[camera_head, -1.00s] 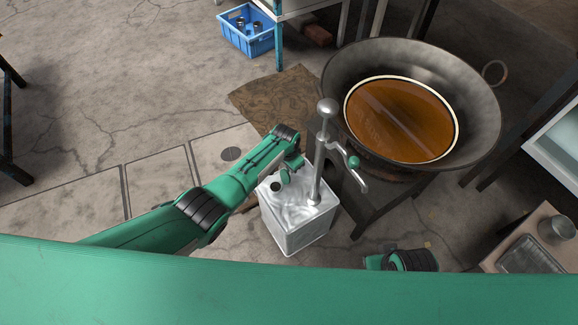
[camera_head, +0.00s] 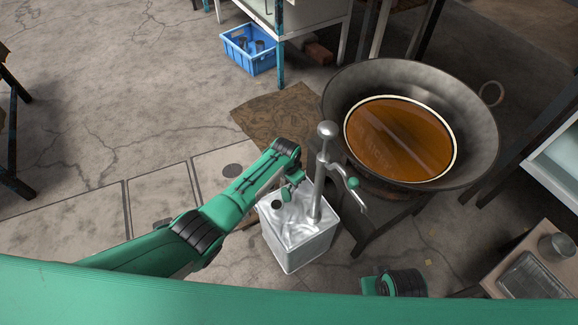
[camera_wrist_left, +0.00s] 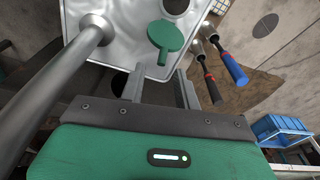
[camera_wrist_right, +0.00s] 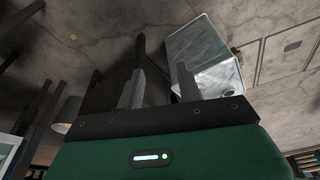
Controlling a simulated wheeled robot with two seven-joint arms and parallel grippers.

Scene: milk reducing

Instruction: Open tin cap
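The square silver tin (camera_head: 312,248) stands on the floor with a dark round hole in its top. A round green cap with a tab (camera_head: 286,194) is beside the hole, not over it. It also shows in the left wrist view (camera_wrist_left: 165,37), with its tab toward my fingers; I cannot tell if it touches the tin. My left gripper (camera_wrist_left: 160,78) is open at the tin's top, a gap between its fingers. A metal pump (camera_head: 318,180) stands upright on the tin. My right gripper (camera_wrist_right: 162,82) is open and empty, with the tin (camera_wrist_right: 200,58) beyond it.
A large dark pan (camera_head: 470,120) of brown liquid is behind and right of the tin. A blue crate (camera_head: 248,58) is at the back. Two tools (camera_wrist_left: 232,68) with red-black and blue handles show in the left wrist view.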

